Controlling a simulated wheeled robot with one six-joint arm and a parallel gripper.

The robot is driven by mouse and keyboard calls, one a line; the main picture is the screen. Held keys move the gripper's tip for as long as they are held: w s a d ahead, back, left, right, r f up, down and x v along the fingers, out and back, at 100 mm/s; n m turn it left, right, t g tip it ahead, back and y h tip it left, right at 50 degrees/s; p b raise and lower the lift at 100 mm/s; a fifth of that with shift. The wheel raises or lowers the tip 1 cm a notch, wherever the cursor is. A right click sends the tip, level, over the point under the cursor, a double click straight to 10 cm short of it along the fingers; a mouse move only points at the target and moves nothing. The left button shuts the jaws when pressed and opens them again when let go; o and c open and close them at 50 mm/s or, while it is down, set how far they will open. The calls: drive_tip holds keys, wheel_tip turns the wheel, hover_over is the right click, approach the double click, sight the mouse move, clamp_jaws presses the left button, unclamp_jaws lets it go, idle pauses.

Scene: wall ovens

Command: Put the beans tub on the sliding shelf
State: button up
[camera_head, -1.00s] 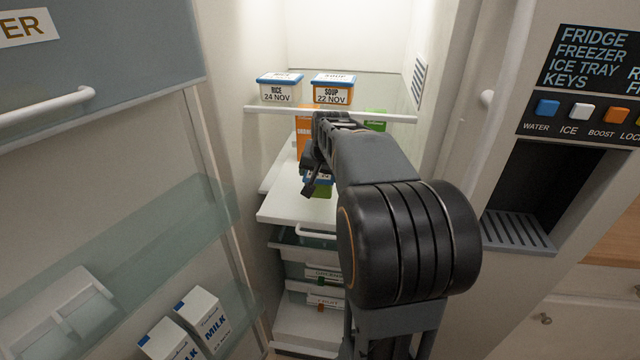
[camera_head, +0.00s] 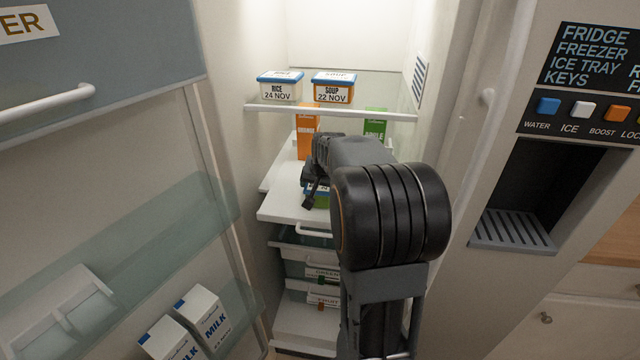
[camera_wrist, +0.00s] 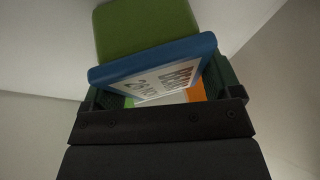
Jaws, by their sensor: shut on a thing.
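The beans tub is green with a blue lid and a white label. In the wrist view the tub (camera_wrist: 150,30) sits between my gripper's fingers (camera_wrist: 165,88), and I am shut on it. In the head view only a small part of the tub (camera_head: 322,198) shows beside my gripper (camera_head: 312,192). The white sliding shelf (camera_head: 282,208) is pulled out of the fridge, under the tub. My wrist and arm hide much of the tub and the shelf's right part. I cannot tell whether the tub touches the shelf.
Above are a rice tub (camera_head: 280,88) and a soup tub (camera_head: 333,90) on a glass shelf with a white front edge (camera_head: 330,114). An orange carton (camera_head: 306,130) and a green carton (camera_head: 375,126) stand behind my gripper. Drawers (camera_head: 318,272) lie below. The open door is at left.

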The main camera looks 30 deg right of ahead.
drive_tip(key=o, duration=1.3)
drive_tip(key=shift+f, duration=0.1)
drive_tip(key=shift+r, duration=0.25)
drive_tip(key=v, duration=1.2)
drive_tip(key=s+a+f+n+g+y, duration=0.1)
drive_tip(key=s+a+f+n, duration=0.3)
drive_tip(key=a, duration=0.5)
drive_tip(key=s+a+f+n+g+y, duration=0.1)
drive_tip(key=s+a+f+n, duration=0.3)
drive_tip(key=s+a+f, duration=0.4)
drive_tip(key=shift+s+a+f+n, duration=0.3)
drive_tip(key=shift+s+a, duration=0.8)
drive_tip(key=shift+a, duration=0.05)
